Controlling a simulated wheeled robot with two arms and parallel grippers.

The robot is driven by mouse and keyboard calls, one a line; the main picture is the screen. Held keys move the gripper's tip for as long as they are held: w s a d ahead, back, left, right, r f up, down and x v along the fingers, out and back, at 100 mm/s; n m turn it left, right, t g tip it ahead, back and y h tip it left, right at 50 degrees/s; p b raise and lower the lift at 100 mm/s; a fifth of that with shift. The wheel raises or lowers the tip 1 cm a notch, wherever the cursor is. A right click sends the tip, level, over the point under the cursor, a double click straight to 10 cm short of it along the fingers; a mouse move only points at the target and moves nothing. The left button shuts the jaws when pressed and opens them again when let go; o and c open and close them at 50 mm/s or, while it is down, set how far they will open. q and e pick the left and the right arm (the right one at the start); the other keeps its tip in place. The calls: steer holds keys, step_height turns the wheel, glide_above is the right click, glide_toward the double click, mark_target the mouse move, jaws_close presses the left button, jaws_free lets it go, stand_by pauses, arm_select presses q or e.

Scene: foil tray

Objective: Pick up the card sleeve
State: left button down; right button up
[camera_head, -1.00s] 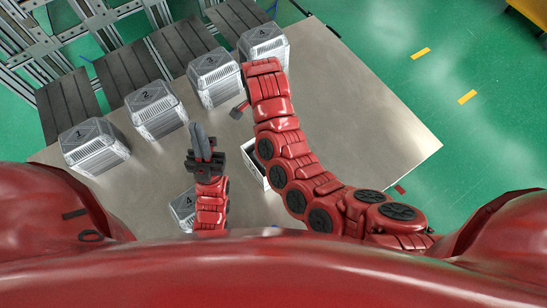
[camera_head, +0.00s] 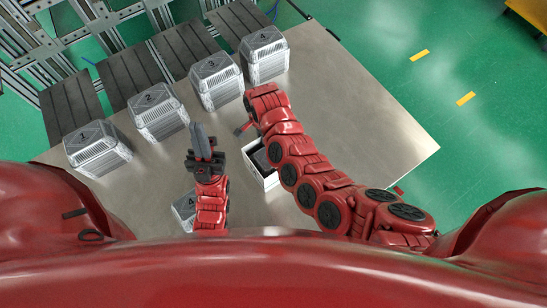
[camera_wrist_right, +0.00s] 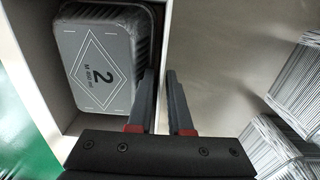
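A white open-topped carton (camera_head: 267,183), which looks like the card sleeve, stands on the metal table, partly covered by my right arm. In the right wrist view its white wall (camera_wrist_right: 178,30) runs down towards the gripper. A foil tray with a grey lid marked 2 (camera_wrist_right: 97,65) lies inside it. My right gripper (camera_wrist_right: 165,75) is open, its dark fingers apart, by that wall. The wall seems to lie between the fingers, with no clear grip. My left gripper (camera_head: 201,140) is left of the carton, fingers close together; whether they touch is unclear.
Foil trays marked 1 (camera_head: 97,148), 2 (camera_head: 158,112), 3 (camera_head: 216,82) and 4 (camera_head: 264,56) line the table's far left edge. Another tray marked 4 (camera_head: 184,205) sits near my left arm. The table's right side (camera_head: 365,115) is clear.

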jaws_close()
stand_by(1.3)
